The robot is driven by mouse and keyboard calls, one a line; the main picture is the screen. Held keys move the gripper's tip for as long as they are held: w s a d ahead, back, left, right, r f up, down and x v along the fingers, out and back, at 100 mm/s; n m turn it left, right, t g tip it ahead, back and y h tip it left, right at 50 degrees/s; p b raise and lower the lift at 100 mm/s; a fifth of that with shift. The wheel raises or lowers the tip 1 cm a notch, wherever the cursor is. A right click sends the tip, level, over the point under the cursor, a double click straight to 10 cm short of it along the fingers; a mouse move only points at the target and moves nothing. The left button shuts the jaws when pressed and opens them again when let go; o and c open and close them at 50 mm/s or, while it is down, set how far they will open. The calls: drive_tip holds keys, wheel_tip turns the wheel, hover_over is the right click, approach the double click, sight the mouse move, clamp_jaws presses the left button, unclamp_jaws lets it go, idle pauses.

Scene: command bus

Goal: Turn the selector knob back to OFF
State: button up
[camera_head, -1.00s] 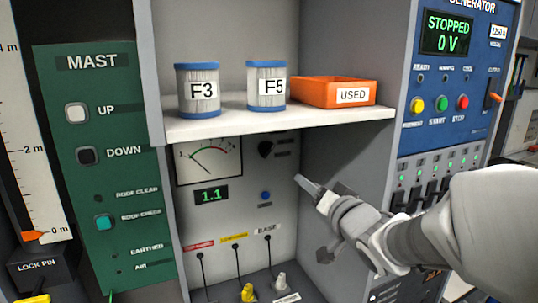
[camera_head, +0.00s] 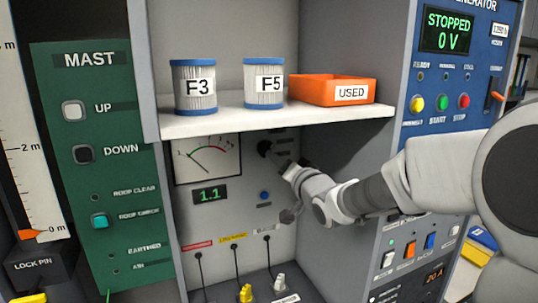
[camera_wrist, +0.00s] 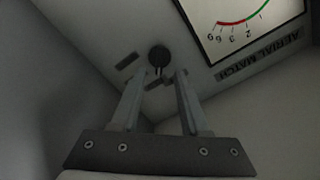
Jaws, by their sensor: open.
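The selector knob (camera_head: 265,148) is a small black round knob on the grey panel, right of the meter and under the shelf. It also shows in the wrist view (camera_wrist: 159,56), just beyond the tips of my fingers. My gripper (camera_head: 281,161) is open, with its fingers pointing at the knob from the lower right. In the wrist view my gripper (camera_wrist: 158,75) has one finger to each side of the knob's lower part; I cannot tell if they touch it. The small labels beside the knob are too blurred to read.
A meter (camera_head: 208,160) marked AERIAL MATCH in the wrist view is left of the knob, with a 1.1 display (camera_head: 210,195) below. The shelf (camera_head: 215,124) above holds filters F3 (camera_head: 195,88) and F5 (camera_head: 264,84) and an orange USED tray (camera_head: 304,91). A blue button (camera_head: 264,195) sits below the knob.

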sight(266, 149)
drive_tip(key=x, duration=0.6)
drive_tip(key=shift+w, duration=0.15)
drive_tip(key=shift+c, duration=0.2)
drive_tip(key=shift+a, duration=0.1)
clamp_jaws()
